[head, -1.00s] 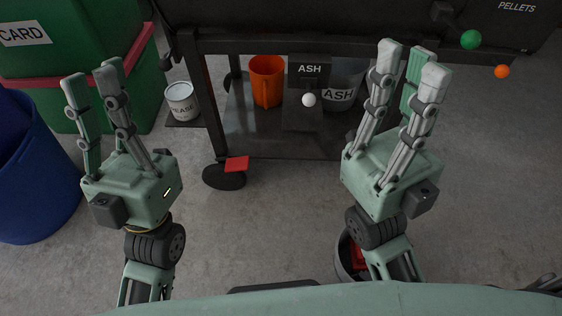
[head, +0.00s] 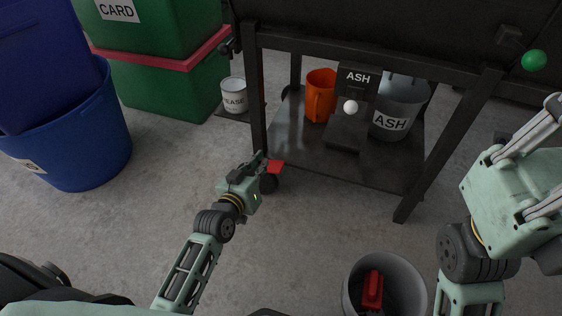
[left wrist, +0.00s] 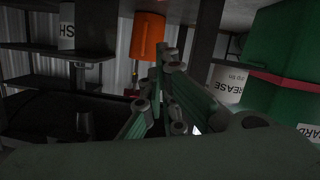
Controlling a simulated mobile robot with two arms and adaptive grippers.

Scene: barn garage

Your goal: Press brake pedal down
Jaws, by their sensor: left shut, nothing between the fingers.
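The red brake pedal (head: 277,166) sticks out by the dark caster (head: 269,184) at the foot of the black frame's near left leg. My left gripper (head: 264,160) is shut and empty. Its fingertips are at the pedal's left side in the head view and overlap its edge. I cannot tell whether they touch it or how far the pedal is tilted. In the left wrist view the closed green fingers (left wrist: 160,85) hide most of the pedal area. My right gripper (head: 550,150) is at the right edge, fingers apart and partly cut off.
The black frame's lower shelf (head: 300,150) holds an orange jug (head: 320,95) and a grey ash bucket (head: 401,105). A grease can (head: 234,97) stands left of the leg. A grey bin (head: 410,285) is at bottom right.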

